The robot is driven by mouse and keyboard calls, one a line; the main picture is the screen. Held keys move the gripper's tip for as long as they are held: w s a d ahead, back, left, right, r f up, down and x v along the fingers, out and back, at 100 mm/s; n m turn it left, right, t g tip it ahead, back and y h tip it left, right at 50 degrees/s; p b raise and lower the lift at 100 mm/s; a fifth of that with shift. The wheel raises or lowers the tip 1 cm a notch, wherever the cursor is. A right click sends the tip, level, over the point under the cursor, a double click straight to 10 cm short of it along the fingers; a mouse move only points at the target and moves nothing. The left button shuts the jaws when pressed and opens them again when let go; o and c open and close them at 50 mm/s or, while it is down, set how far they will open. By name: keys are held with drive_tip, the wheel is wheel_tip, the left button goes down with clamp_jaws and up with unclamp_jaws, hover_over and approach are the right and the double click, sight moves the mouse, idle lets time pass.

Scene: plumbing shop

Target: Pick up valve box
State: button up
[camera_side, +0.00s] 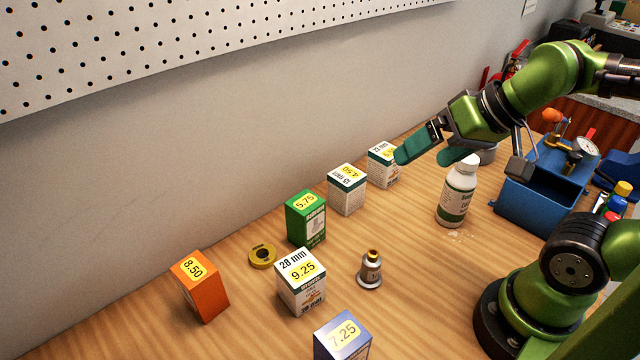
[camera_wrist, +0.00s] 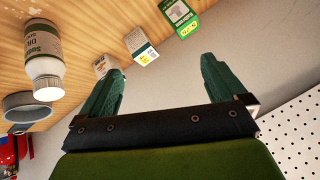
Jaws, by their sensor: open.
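Several price-marked boxes stand on the bench, and I cannot read which is the valve box. They are an orange box (camera_side: 202,288), a white "28 mm" box (camera_side: 301,285), a green box (camera_side: 306,220), a white "15 mm" box (camera_side: 347,190), a white box (camera_side: 382,166) farthest back, and a blue box (camera_side: 343,338) at the front. My gripper (camera_side: 422,152) is open and empty above the back end of the row, near the farthest white box. In the wrist view, that white box (camera_wrist: 105,66) is partly hidden by one finger; the 15 mm box (camera_wrist: 139,44) and green box (camera_wrist: 179,15) lie beyond.
A white bottle (camera_side: 457,192) stands just right of the row; a grey ring-shaped item (camera_wrist: 28,106) is near it. A blue bin (camera_side: 540,200) is farther right. The wall (camera_side: 200,160) rises behind.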

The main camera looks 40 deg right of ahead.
drive_tip(key=shift+a, duration=0.1)
drive_tip(key=n+g+h, duration=0.2)
drive_tip(key=n+g, duration=0.1)
drive_tip(key=g, duration=0.4)
approach(296, 265)
wheel_tip(296, 265, down, 8)
drive_tip(key=shift+w, duration=0.1)
drive_tip(key=f, duration=0.5)
drive_tip(key=shift+s+f, duration=0.3)
drive_tip(key=shift+f, duration=0.05)
drive_tip(key=c, duration=1.4)
drive_tip(key=shift+r, duration=0.1)
